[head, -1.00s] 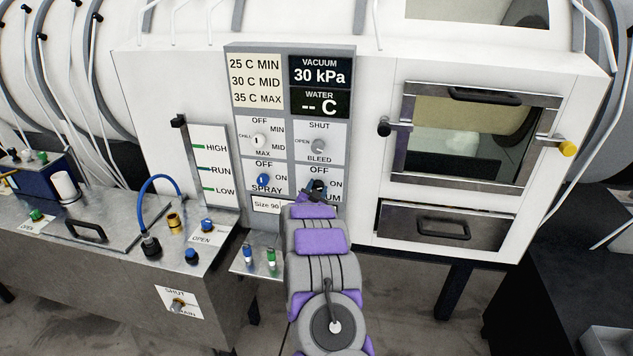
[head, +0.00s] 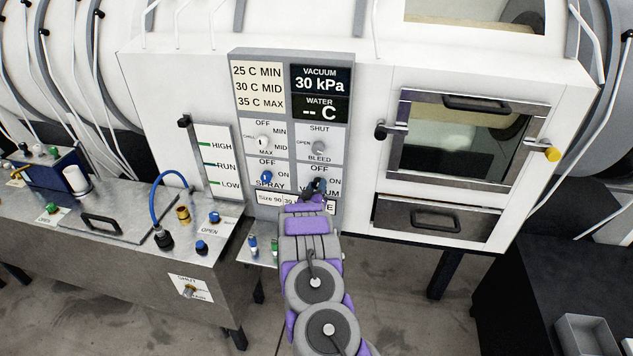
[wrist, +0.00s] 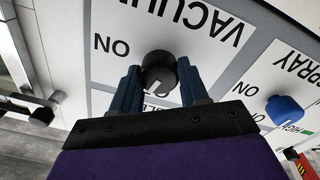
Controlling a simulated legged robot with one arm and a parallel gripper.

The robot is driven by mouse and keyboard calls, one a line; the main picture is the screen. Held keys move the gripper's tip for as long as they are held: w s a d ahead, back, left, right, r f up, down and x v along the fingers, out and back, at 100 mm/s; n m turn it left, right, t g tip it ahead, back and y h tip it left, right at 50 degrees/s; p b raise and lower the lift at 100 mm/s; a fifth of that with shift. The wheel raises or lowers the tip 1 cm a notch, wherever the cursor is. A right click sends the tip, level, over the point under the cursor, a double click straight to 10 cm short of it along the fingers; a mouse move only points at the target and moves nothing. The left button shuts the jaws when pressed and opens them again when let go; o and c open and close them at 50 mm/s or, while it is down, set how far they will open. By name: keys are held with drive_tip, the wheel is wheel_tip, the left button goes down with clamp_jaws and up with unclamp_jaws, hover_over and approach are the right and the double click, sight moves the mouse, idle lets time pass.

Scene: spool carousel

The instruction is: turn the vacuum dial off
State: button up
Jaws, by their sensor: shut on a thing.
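The black vacuum dial (wrist: 159,72) sits on the white panel under the VACUUM label, which appears upside down in the wrist view. My gripper (wrist: 160,86) has its two blue fingers on either side of the dial and is shut on it. A pale mark shows on the dial's lower side in that view, facing the partly hidden lettering; the ON label is to its left. In the head view my gripper (head: 317,187) covers most of the dial, below the OFF label. The vacuum display (head: 320,78) reads 30 kPa.
The blue spray dial (head: 266,178) is close to the left, and the bleed dial (head: 318,147) is just above. A hatch with a yellow-tipped handle (head: 552,154) and a drawer (head: 437,218) are at the right. A metal bench (head: 128,247) stands at the left.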

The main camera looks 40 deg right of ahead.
drive_tip(key=shift+f+n+p, duration=0.1)
drive_tip(key=shift+n+p, duration=0.95)
drive_tip(key=shift+n, duration=0.45)
drive_tip(key=shift+a, duration=0.1)
drive_tip(key=o, duration=1.1)
drive_tip(key=shift+w, duration=0.15)
drive_tip(key=shift+c, duration=0.2)
drive_tip(key=v, duration=1.7)
drive_tip(key=shift+s+f+b, duration=0.15)
drive_tip(key=shift+s+b, duration=0.05)
drive_tip(key=shift+b, duration=0.25)
